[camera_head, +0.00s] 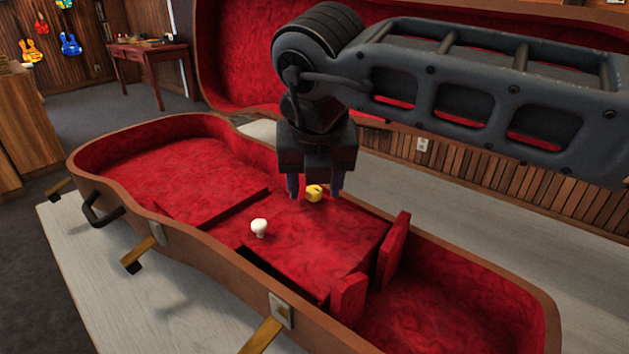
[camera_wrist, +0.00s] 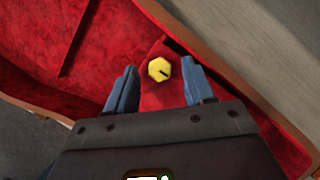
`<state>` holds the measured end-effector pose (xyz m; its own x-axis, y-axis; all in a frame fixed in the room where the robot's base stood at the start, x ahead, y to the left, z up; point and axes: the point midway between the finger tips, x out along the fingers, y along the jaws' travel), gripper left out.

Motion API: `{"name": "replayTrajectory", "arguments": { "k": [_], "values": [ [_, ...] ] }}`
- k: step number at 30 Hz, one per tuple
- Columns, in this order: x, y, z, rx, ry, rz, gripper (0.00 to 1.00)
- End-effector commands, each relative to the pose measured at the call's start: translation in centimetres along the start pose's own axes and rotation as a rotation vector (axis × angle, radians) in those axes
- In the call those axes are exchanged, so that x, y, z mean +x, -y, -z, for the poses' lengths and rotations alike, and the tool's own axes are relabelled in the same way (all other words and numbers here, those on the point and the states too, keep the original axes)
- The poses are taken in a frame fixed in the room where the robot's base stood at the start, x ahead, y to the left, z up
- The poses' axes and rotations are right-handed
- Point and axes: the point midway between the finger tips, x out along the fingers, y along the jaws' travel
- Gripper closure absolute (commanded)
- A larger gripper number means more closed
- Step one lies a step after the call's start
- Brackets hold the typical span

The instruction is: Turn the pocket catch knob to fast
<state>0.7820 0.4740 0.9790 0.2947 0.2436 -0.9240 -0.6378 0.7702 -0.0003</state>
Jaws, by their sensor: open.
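The yellow pocket catch knob (camera_head: 314,193) sits on the red pocket lid (camera_head: 310,237) inside the open instrument case. In the wrist view the knob (camera_wrist: 159,69) looks many-sided, with a dark pointer line running from its middle toward the lower right. My gripper (camera_head: 314,194) is open and points down at the knob, one finger on each side. In the wrist view my gripper (camera_wrist: 160,92) shows gaps between both fingers and the knob. A white round knob (camera_head: 259,228) stands on the same lid, nearer the front. I see no readable marks around the yellow knob.
The case's brown wall (camera_head: 200,249) rises around the lid, with brass latches (camera_head: 262,334) hanging outside at the front. Red upright dividers (camera_head: 393,250) stand right of the lid. The raised case lid (camera_head: 235,60) is behind my arm. The pale tabletop (camera_head: 105,285) is clear in front.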

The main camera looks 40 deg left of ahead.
Motion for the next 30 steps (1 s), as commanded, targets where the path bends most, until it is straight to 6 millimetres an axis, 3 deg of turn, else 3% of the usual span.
{"name": "replayTrajectory", "arguments": {
  "k": [5, 18, 30],
  "values": [
    [-0.6, 0.0, -0.1, 0.000, 0.002, 0.000, 0.47],
    [-6.8, 0.0, 0.0, -0.001, 0.001, 0.001, 0.47],
    [-7.8, 0.0, 0.0, 0.000, 0.000, 0.000, 0.47]
  ]
}}
